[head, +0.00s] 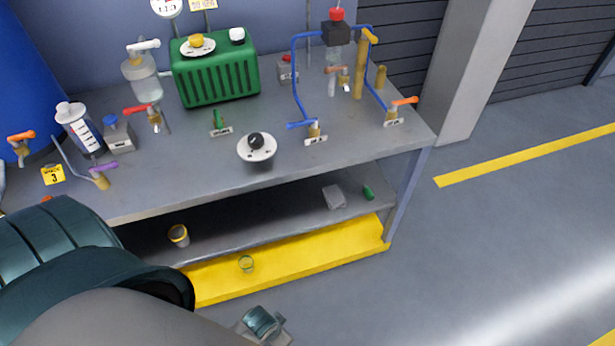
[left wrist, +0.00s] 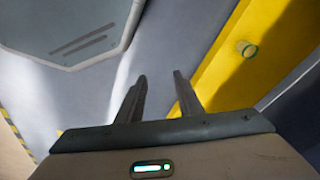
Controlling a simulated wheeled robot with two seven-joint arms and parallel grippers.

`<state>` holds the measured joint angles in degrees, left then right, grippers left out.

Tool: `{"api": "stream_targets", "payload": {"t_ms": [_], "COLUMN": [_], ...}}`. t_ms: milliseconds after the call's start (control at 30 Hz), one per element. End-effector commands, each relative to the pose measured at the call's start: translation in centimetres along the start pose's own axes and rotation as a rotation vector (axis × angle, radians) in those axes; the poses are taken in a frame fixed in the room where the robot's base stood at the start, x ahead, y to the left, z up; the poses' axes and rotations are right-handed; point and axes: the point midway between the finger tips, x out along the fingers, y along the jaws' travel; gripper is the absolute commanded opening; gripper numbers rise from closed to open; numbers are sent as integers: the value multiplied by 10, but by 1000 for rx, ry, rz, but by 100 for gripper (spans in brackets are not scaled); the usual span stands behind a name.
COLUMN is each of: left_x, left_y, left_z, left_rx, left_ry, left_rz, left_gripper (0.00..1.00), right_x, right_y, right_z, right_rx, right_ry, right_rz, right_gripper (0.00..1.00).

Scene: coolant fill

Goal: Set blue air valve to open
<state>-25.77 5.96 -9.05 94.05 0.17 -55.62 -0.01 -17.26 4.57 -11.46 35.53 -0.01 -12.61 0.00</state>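The blue air valve (head: 302,125) stands near the front right of the grey workbench. It has a blue lever on a brass body with a small label plate at its foot. The lever points left in the picture. Its label is too small to read. My left gripper (left wrist: 163,85) shows in the left wrist view with its two fingers apart and nothing between them. It is over the floor by the yellow base of the bench, away from the valve. My left arm fills the lower left of the head view. My right gripper is not in view.
Blue tubing (head: 295,80) rises behind the valve. An orange-handled valve (head: 398,108) stands to its right, and a white dial with a black knob (head: 257,147) to its left. A green tank (head: 215,68) is further back.

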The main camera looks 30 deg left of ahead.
Motion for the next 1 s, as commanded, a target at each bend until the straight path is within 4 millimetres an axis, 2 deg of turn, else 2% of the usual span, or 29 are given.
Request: {"api": "stream_targets", "payload": {"t_ms": [33,200,467,600,867,1000], "left_x": [-18,-73,-144,-181,-211,-223], "left_y": [-1,-2,1,7,15,15], "left_z": [-14,-49,-97,-133,-187,-220], "left_rx": [0,5,46,106,231,316], "left_ry": [16,45,91,122,146,150], "left_rz": [0,6,33,64,107,120], "left_gripper": [33,33,33,33,33,33], "right_x": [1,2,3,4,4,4], "right_y": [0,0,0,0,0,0], "right_z": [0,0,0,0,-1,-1], "right_rx": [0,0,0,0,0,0], "right_ry": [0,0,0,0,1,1], "right_rz": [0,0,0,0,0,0], "right_gripper": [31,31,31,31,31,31]}}
